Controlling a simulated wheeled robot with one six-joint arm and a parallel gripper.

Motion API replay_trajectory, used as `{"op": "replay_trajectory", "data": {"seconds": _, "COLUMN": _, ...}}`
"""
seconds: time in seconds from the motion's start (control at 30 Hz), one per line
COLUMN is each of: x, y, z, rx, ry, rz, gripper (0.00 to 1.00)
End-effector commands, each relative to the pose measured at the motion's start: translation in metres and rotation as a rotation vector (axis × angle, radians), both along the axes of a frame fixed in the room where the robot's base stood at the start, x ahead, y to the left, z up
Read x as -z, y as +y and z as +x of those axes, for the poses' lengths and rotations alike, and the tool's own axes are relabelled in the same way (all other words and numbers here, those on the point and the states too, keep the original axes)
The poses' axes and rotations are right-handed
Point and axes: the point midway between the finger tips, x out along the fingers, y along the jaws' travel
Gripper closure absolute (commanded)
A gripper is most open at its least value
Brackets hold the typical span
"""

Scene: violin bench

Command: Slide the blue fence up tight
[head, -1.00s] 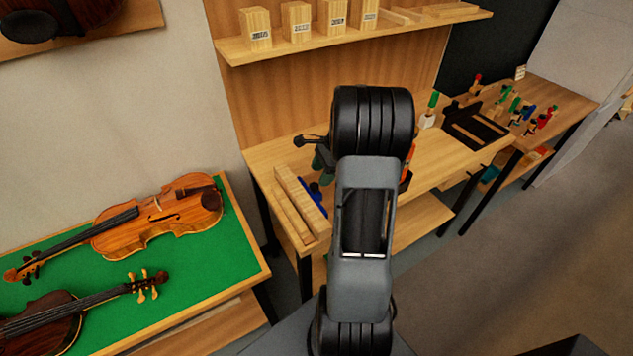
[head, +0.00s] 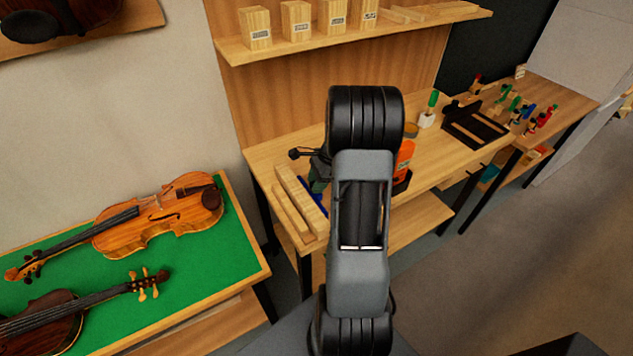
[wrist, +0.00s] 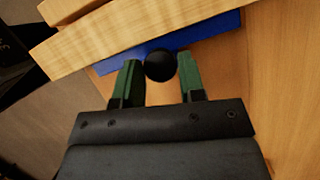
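The blue fence (head: 313,191) is a low strip lying along a pale wooden piece (head: 302,189) at the left end of the bench. In the wrist view the blue fence (wrist: 205,31) runs beside the wooden piece (wrist: 150,38), which covers part of it; I cannot tell if they touch. A round black knob (wrist: 160,65) stands at the fence. My gripper (wrist: 161,70) has its green fingers on either side of the knob, seemingly touching both sides. In the head view my gripper (head: 318,180) is partly hidden behind my arm.
A second wooden strip (head: 290,208) lies left of the first. An orange bottle (head: 404,158) and a green-handled tool (head: 432,102) stand farther right on the bench. Violins lie on a green-topped table (head: 215,255) at left. A shelf with wooden blocks (head: 297,22) hangs above.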

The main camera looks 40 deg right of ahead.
Motion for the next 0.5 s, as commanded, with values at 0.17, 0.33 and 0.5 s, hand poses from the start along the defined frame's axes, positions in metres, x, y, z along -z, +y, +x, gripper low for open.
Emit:
{"op": "replay_trajectory", "data": {"seconds": 0.17, "x": -0.0002, "y": -0.0001, "z": 0.0, "rx": 0.0, "ry": 0.0, "rz": 0.0, "gripper": 0.8}}
{"op": "replay_trajectory", "data": {"seconds": 0.33, "x": -0.0002, "y": 0.0, "z": -0.0001, "rx": 0.0, "ry": 0.0, "rz": 0.0, "gripper": 0.97}}
{"op": "replay_trajectory", "data": {"seconds": 0.5, "x": -0.0003, "y": 0.0001, "z": -0.0001, "rx": 0.0, "ry": 0.0, "rz": 0.0, "gripper": 1.0}}
